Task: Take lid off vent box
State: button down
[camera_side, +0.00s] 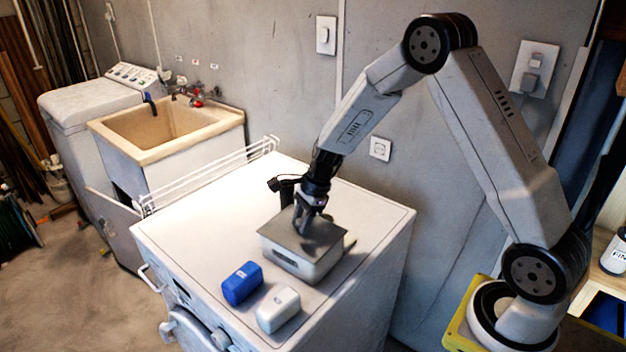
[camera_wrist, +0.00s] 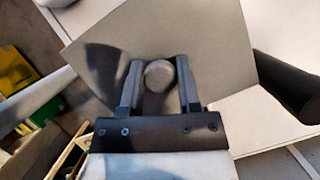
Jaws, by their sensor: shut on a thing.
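The vent box (camera_side: 303,268) is a pale box with a dark slot in its front, standing on the white machine top. Its flat grey lid (camera_side: 282,236) lies over it; I cannot tell whether a small gap separates them. My gripper (camera_side: 309,222) comes down from above onto the middle of the lid. In the wrist view, the lid (camera_wrist: 215,50) fills the middle, and its round grey knob (camera_wrist: 159,75) sits between the two dark fingers of my gripper (camera_wrist: 159,80). The gripper is shut on the knob. The lid hides most of the box from the wrist camera.
A blue block (camera_side: 242,283) and a white block (camera_side: 278,309) sit in front of the box on the machine top (camera_side: 185,235). A white wire rack (camera_side: 210,178) stands along the left edge. The top is clear left of the box. A sink (camera_side: 170,128) stands beyond.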

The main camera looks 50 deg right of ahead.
jog(key=shift+r, duration=0.1)
jog(key=shift+r, duration=0.8)
jog(key=s+r, duration=1.1)
jog(key=s, duration=0.3)
jog(key=shift+a, duration=0.4)
jog(key=shift+r, duration=0.1)
